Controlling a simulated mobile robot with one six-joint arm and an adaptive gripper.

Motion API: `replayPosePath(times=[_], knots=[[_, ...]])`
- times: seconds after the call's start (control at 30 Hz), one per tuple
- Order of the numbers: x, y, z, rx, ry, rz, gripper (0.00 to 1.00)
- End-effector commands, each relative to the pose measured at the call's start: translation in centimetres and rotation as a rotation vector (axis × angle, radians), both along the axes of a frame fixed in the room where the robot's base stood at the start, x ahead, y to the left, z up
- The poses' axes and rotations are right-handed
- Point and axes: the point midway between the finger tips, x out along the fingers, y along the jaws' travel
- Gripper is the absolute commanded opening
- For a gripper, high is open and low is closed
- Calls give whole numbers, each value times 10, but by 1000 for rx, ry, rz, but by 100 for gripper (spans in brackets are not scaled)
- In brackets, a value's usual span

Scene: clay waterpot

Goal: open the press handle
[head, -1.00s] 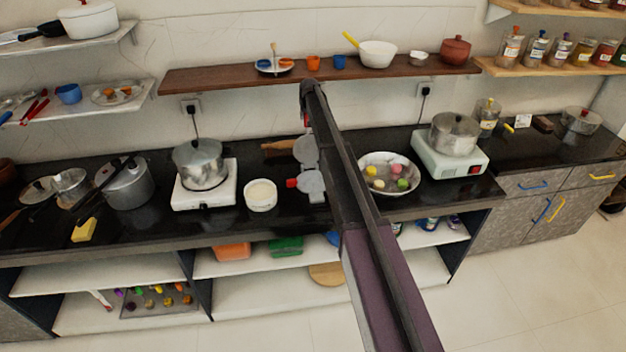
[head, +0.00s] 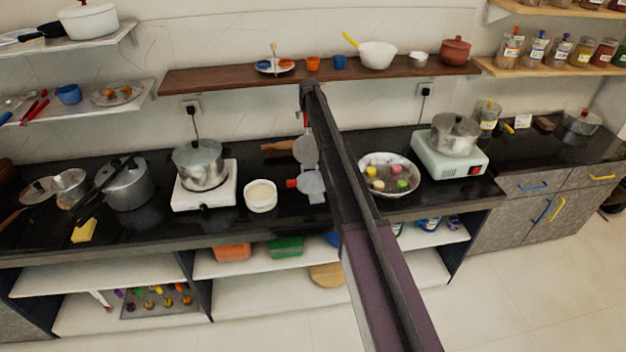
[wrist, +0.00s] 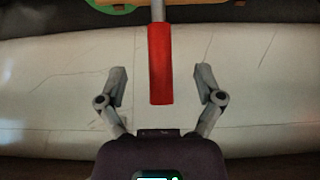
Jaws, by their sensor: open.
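The press (head: 309,186) lies on the black counter left of my arm in the head view, with pale grey round plates and a red part at its left side. In the wrist view a red handle grip (wrist: 160,64) on a grey rod comes down from the top. My gripper (wrist: 161,84) is open, one finger on each side of the red grip, with a gap on both sides. In the head view my arm hides the gripper's fingers and part of the press.
A white bowl (head: 260,196) and a pot on a white stove (head: 204,190) stand left of the press. A plate of colored balls (head: 375,162) is on the right. A wooden shelf (head: 220,78) runs along the wall above.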

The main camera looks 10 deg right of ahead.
Motion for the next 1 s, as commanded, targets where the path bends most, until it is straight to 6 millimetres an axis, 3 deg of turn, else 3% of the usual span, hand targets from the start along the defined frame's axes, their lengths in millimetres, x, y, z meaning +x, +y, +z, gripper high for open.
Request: replayPosePath(times=[0.37, 1.0], knots=[[-2, 0, 3, 0, 0, 0, 86], [-19, 0, 35, 0, 0, 0, 86]])
